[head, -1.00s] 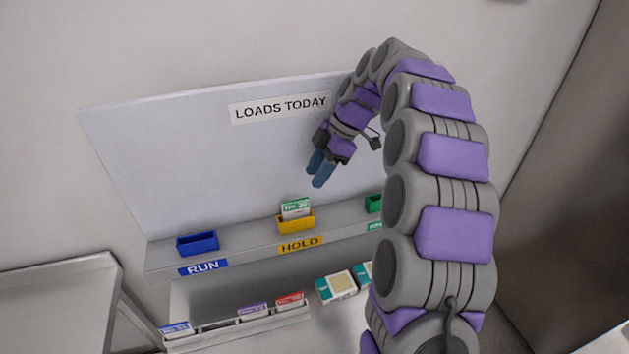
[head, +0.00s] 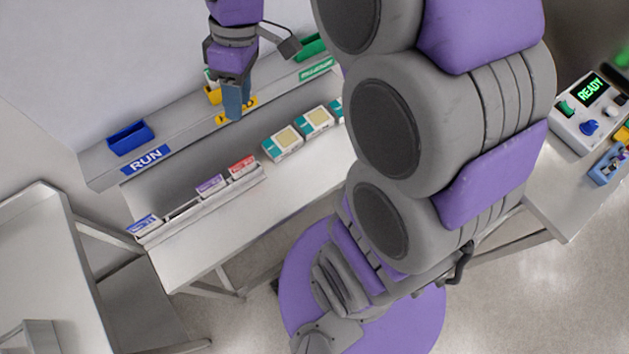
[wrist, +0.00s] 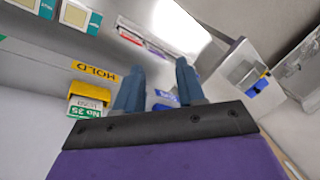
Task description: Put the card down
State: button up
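A white card with a green band stands in the yellow HOLD bin, its "No 35" text showing upside down in the wrist view, where I see the card (wrist: 82,112) and the bin (wrist: 90,92). In the head view my gripper (head: 234,112) hides most of the card and the yellow bin (head: 213,96). My gripper is in front of the HOLD label. In the wrist view its two blue fingers (wrist: 158,66) are apart with nothing held between them; the bin and card are beside them, to the left.
The blue RUN bin (head: 130,138) and a green bin (head: 312,45) share the shelf. Below are a rack (head: 190,213) with blue, purple and red cards and several teal-and-white boxes (head: 282,144). A control panel reading READY (head: 590,100) stands at right; a metal table (head: 40,240) at left.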

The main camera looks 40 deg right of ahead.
jog(key=s+d+f+m+h, duration=0.1)
jog(key=s+f+m, duration=0.2)
jog(key=s, duration=0.7)
jog(key=s+d+f+m+h, duration=0.1)
jog(key=s+d+f+m, duration=0.1)
jog(key=s+m, duration=0.4)
jog(key=shift+s+d+f+h, duration=0.35)
jog(key=shift+s+f, duration=0.4)
jog(key=shift+s, duration=1.25)
